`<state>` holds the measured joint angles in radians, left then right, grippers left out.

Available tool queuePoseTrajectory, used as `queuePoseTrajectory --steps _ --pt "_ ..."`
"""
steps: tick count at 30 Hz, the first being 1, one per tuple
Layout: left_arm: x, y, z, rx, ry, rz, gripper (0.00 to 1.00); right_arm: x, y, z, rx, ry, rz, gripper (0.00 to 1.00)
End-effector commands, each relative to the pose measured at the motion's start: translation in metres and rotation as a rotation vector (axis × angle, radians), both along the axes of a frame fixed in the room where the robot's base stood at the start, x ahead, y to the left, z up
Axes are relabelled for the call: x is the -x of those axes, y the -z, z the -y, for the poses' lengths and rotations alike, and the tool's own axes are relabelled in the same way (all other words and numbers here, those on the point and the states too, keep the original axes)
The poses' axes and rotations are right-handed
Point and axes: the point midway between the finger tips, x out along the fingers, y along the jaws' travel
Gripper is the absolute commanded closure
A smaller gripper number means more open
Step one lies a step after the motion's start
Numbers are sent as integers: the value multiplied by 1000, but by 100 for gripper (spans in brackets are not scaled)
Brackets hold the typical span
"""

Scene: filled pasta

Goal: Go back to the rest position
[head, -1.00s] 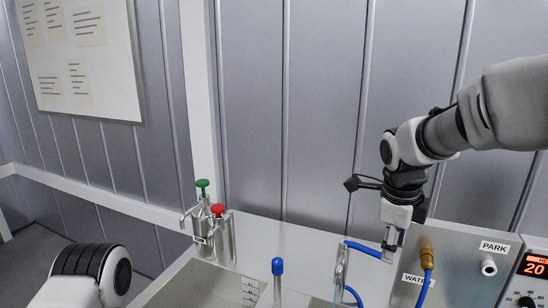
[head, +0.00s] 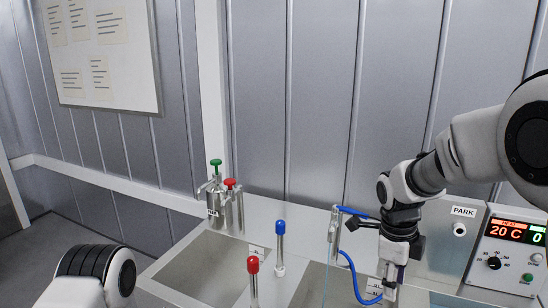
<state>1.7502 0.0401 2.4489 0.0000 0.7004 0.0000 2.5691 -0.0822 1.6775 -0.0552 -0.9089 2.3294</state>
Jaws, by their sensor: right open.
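My right gripper (head: 390,285) hangs pointing down at the right of the head view, over the right part of the steel counter. It is open, and I see nothing held between its fingers. A blue hose (head: 349,264) curves down from a metal fitting (head: 334,232) just left of the gripper and passes close to it; I cannot tell whether they touch. Of my left arm only a white and black link (head: 95,278) shows at the bottom left; its gripper is out of view.
A steel sink counter (head: 170,262) carries a red-topped tap (head: 253,280), a blue-topped tap (head: 280,248) and pump bottles with green and red tops (head: 222,195). A control box (head: 505,252) reading 20 C and a PARK panel (head: 455,240) stand right. A noticeboard (head: 105,55) hangs left.

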Motion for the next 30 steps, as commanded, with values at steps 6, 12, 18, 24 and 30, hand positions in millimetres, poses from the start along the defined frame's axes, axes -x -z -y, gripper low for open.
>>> queuePoseTrajectory --steps 6,12,18,24,30 --pt "1 11 0 0 0 -2 26 36 88 4 -12 14 -185 57" --pt "1 26 0 0 0 -2 26 108 206 9 -51 -21 -394 57" --pt "1 45 0 0 0 -1 26 236 339 10 -210 -367 -547 57" --pt "1 55 0 0 0 -2 26 345 401 9 -392 -1100 -434 57" --pt "1 53 0 0 0 -2 26 320 398 11 -235 -1865 -172 57"
